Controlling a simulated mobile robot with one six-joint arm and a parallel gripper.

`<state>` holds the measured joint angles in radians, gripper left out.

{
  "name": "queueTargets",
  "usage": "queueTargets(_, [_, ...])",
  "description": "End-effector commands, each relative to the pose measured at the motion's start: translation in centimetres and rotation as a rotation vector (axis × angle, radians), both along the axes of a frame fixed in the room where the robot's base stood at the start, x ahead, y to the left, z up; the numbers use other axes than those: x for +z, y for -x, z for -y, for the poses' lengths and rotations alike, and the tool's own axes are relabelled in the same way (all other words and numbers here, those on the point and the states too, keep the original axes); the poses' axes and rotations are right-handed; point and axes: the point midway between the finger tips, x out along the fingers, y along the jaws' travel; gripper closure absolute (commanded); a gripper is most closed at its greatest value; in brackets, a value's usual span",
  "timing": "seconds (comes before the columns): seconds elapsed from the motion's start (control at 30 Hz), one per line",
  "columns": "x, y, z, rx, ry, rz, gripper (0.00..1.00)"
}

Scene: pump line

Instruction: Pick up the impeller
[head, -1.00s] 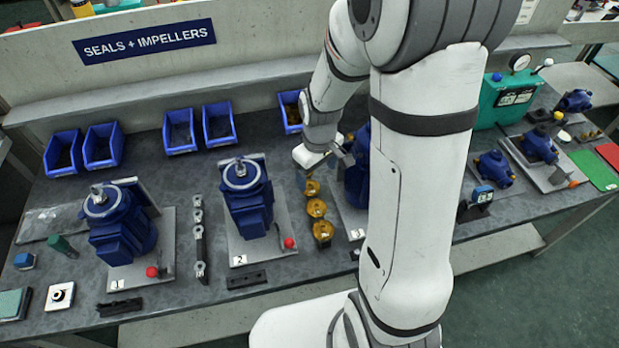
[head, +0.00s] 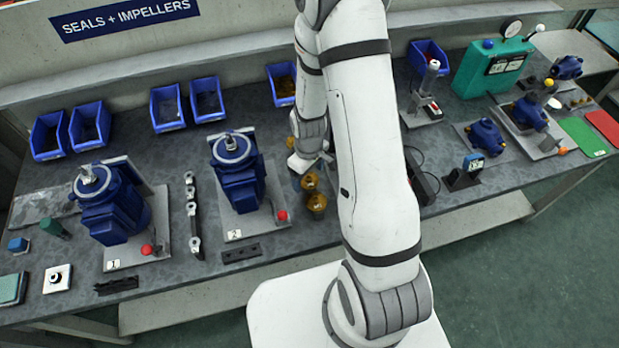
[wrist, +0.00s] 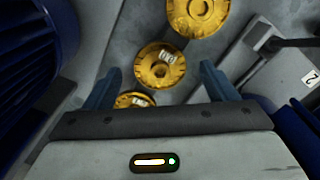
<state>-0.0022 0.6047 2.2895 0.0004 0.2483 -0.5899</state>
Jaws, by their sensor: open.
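Several brass-coloured round impellers lie on the grey bench. In the wrist view one impeller (wrist: 160,66) with a white tag sits between and just beyond my fingertips. A second impeller (wrist: 197,15) is farther off at the top, and a third (wrist: 135,100) is nearer, partly hidden by my gripper's body. My gripper (wrist: 161,80) is open and empty, its two blue-grey fingers spread apart. In the head view two impellers (head: 316,202) show just right of pump 2, below my wrist; my fingers are mostly hidden there.
Blue pump 2 (head: 238,180) stands close left of the impellers, with a red-knobbed plate. Blue pump 1 (head: 108,210) is farther left. A link bar (head: 193,218) lies between them. Blue bins (head: 207,100) line the back. My arm hides the bench right of the impellers.

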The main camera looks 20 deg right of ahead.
Motion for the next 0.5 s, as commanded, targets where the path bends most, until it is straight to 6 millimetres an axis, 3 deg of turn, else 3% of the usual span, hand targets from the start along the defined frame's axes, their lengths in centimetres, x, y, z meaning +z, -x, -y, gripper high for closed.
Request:
queueTargets(0.3, [-0.43,-0.02,0.02,-0.001,0.0,0.001,0.21])
queueTargets(0.5, [-0.41,-0.04,0.04,-0.001,0.0,0.001,0.37])
